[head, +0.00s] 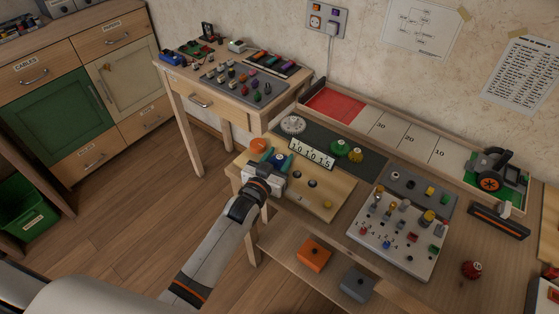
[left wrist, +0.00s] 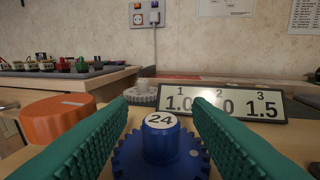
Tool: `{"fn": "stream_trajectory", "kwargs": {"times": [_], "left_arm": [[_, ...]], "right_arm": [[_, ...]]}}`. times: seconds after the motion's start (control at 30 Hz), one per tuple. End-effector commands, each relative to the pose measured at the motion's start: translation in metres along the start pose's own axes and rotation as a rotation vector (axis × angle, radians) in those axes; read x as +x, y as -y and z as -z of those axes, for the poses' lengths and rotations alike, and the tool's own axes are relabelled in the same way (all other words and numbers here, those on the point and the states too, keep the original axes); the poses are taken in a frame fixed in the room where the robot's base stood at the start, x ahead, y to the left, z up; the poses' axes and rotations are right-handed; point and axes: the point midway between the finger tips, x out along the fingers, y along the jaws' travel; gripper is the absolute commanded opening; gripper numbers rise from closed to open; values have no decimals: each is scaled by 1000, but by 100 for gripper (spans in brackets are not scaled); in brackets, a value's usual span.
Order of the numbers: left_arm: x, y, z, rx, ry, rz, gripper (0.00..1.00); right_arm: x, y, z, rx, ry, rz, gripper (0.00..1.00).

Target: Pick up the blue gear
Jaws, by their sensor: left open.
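The blue gear (left wrist: 160,160) has a hub marked 24 and stands upright at the lower middle of the left wrist view. In the head view it shows as a small blue patch (head: 279,158) at the far left part of the wooden workbench, partly hidden by my gripper. My left gripper (head: 279,161) is open, with its green ridged fingers on either side of the gear's hub. The fingers (left wrist: 160,112) look apart from the hub, with a gap on each side. I cannot tell their exact height over the teeth. My right gripper is in neither view.
An orange knob (left wrist: 55,118) stands close left of the gear. A number sign (head: 312,154) and a grey gear (head: 292,125) stand just behind. A board with pegs (head: 398,240) lies to the right.

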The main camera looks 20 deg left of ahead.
Motion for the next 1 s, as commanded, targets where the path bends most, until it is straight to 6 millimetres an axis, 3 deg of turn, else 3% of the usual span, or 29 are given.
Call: {"fn": "stream_trajectory", "kwargs": {"times": [0.3,0.6,1.0], "left_arm": [[8,0,0,0,0,0,46],[8,0,0,0,-1,0,0],[8,0,-8,1,0,0,0]], "right_arm": [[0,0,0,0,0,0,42],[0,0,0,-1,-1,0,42],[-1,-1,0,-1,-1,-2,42]]}}
